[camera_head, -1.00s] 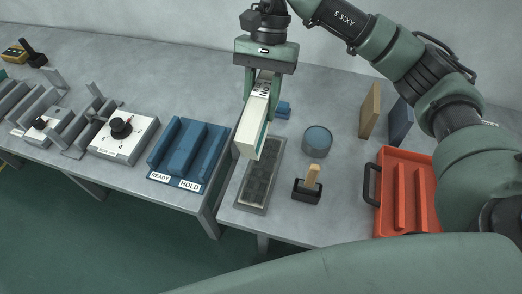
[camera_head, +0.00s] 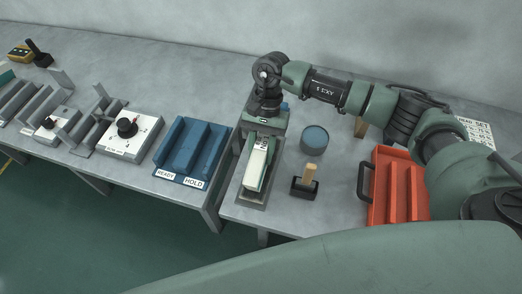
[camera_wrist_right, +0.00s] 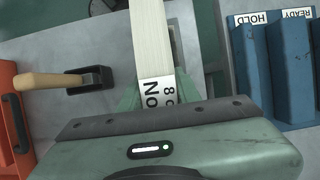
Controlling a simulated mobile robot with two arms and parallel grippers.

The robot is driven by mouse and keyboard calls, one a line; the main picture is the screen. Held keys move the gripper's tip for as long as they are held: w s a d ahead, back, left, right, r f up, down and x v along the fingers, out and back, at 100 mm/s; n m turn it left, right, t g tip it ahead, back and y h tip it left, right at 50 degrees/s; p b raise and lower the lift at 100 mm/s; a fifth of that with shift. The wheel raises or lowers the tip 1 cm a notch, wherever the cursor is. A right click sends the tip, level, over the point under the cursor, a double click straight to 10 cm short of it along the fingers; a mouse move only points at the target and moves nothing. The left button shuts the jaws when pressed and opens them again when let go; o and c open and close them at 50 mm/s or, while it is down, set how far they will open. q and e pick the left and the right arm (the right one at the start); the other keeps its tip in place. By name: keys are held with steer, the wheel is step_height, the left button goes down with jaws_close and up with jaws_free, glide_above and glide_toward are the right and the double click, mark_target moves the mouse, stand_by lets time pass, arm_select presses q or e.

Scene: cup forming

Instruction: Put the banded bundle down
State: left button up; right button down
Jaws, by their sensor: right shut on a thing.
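The bundle (camera_head: 256,172) is a long cream-white block. A white label with black print shows on it in the right wrist view (camera_wrist_right: 157,90). My right gripper (camera_head: 261,152) points down and is shut on the bundle, with a green finger on each side. The bundle lies lengthwise over the grey tray with a dark inside (camera_head: 252,200). I cannot tell whether its underside touches the tray. The bundle's far end is hidden by the gripper body. My left gripper is not in view.
A blue rack (camera_head: 190,150) marked READY and HOLD stands left of the tray. Right of it are a round blue-topped tin (camera_head: 314,139), a wooden-handled tool in a black holder (camera_head: 306,185) and a red-orange tray (camera_head: 381,205). A gap separates the two tables.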

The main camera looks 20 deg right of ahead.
steer(key=shift+f, duration=0.3)
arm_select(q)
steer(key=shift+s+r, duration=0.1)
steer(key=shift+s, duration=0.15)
arm_select(e)
steer(key=shift+f, duration=0.2)
steer(key=c, duration=1)
jaws_free()
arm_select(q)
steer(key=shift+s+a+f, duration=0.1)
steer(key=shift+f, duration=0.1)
